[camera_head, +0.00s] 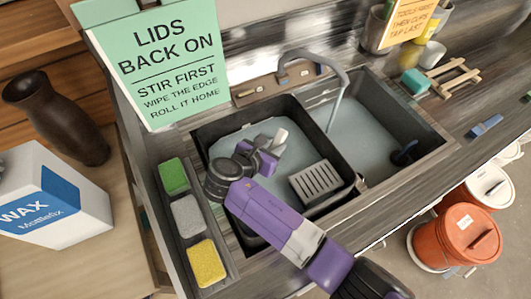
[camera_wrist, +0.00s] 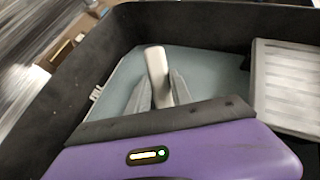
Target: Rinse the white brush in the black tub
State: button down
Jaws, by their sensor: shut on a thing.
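The black tub (camera_head: 204,136) sits in the left part of the sink and holds grey-blue water. It fills much of the wrist view, where its dark wall (camera_wrist: 230,22) shows. My gripper (camera_head: 268,150) is inside the tub's outline, over the water. In the wrist view my gripper (camera_wrist: 157,95) is shut on the white brush (camera_wrist: 156,66), whose pale end sticks up between the fingers. The brush (camera_head: 280,140) also shows as a pale piece in the head view. Its lower end is hidden, so I cannot tell how deep it is.
A grey slotted rack (camera_head: 317,181) sits at the tub's right side. The faucet (camera_head: 337,75) arches over the right basin (camera_head: 365,140), which holds water and a dark blue item (camera_head: 404,153). Sponges, including a yellow one (camera_head: 205,263), line the left.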

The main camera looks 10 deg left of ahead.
jog(key=w+a+b, duration=0.2)
jog(key=a+b, duration=0.1)
jog(key=a, duration=0.2)
jog(key=d+p, duration=0.1)
jog(key=d, duration=0.1)
jog(key=s+d+p, duration=0.1)
jog(key=d+p, duration=0.1)
jog(key=s+d+p, duration=0.1)
jog(key=shift+s+d, duration=0.25)
jog(key=shift+d, duration=0.15)
jog(key=shift+w+a+b, duration=1.4)
jog(key=shift+a+b, duration=0.4)
jog(key=shift+a, duration=0.9)
jog(key=s+d+p, duration=0.1)
jog(key=d+p, duration=0.1)
jog(key=d, duration=0.1)
jog(key=s+d+p, duration=0.1)
jog(key=d+p, duration=0.1)
jog(key=shift+s, duration=0.3)
jog(key=shift+s+d, duration=0.3)
jog(key=shift+d, duration=0.3)
